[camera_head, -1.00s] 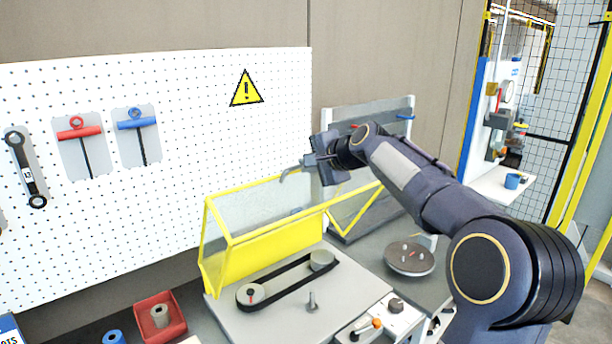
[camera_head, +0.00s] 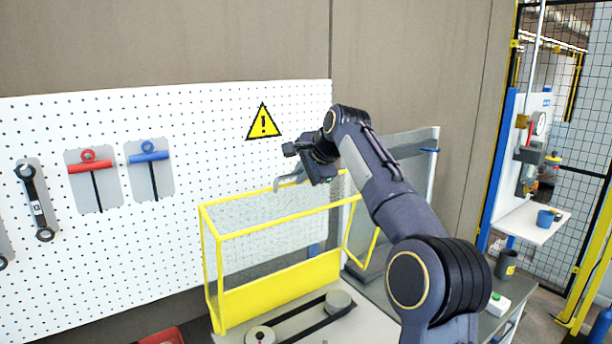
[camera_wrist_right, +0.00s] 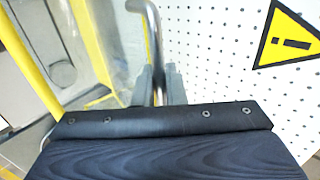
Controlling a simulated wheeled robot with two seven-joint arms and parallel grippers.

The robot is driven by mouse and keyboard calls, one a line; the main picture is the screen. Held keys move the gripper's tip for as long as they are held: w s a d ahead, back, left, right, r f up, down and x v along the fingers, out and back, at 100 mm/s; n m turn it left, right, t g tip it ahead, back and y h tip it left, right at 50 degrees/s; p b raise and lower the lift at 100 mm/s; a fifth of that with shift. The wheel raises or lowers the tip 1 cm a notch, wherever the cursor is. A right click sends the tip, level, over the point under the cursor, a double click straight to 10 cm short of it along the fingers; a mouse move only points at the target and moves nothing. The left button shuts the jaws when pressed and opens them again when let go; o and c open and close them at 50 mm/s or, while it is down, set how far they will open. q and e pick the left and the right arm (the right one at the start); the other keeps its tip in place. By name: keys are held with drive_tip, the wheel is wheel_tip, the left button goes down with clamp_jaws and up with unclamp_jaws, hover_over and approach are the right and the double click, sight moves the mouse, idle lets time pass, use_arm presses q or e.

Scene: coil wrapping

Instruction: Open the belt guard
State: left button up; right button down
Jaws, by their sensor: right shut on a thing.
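The belt guard (camera_head: 282,287) is a yellow frame with clear panels and a solid yellow lower panel. It stands over the machine in front of the pegboard, and its top bar is high. My right gripper (camera_head: 300,176) is above the guard's top and shut on a bent metal handle (camera_head: 281,184). In the right wrist view the handle (camera_wrist_right: 152,22) runs up from between the fingers (camera_wrist_right: 160,86). Below the guard, a black belt (camera_head: 303,322) runs round two grey pulleys (camera_head: 340,302). My left gripper is out of view.
A white pegboard (camera_head: 225,150) with hanging tools and a warning sign (camera_head: 263,122) is close behind the guard. A grey-framed panel (camera_head: 430,172) stands to its right. My right arm covers part of the bench. A dark cup (camera_head: 507,264) stands at the right.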

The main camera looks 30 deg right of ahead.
drive_tip(key=c, duration=1.9)
unclamp_jaws()
drive_tip(key=shift+w+a, duration=0.1)
drive_tip(key=v, duration=0.7)
drive_tip(key=shift+s+r+b, duration=0.2)
drive_tip(key=shift+s+b, duration=0.1)
drive_tip(key=shift+s, duration=0.05)
drive_tip(key=shift+s+a+f, duration=0.1)
drive_tip(key=shift+s+f, duration=0.2)
drive_tip(key=s+a+f+n+g+y+b, duration=0.1)
drive_tip(key=s+a+f+n, duration=0.4)
drive_tip(key=s+f, duration=0.6)
drive_tip(key=s+a+f+n+g+y+b, duration=0.1)
drive_tip(key=s+a+f+n, duration=0.4)
drive_tip(key=s+f, duration=0.6)
drive_tip(key=s+a+f+n+g+y+b, duration=0.1)
drive_tip(key=s+a+f+n+g+b, duration=0.1)
drive_tip(key=s+a+f+n, duration=0.4)
drive_tip(key=shift+s+a+f, duration=0.5)
drive_tip(key=shift+s+f, duration=0.3)
drive_tip(key=shift+f, duration=0.35)
drive_tip(key=shift+s+a+f, duration=0.5)
drive_tip(key=shift+s+f, duration=0.3)
drive_tip(key=shift+f, duration=0.4)
drive_tip(key=shift+s+a+f, duration=0.5)
drive_tip(key=shift+s+f, duration=0.3)
drive_tip(key=shift+f, duration=0.35)
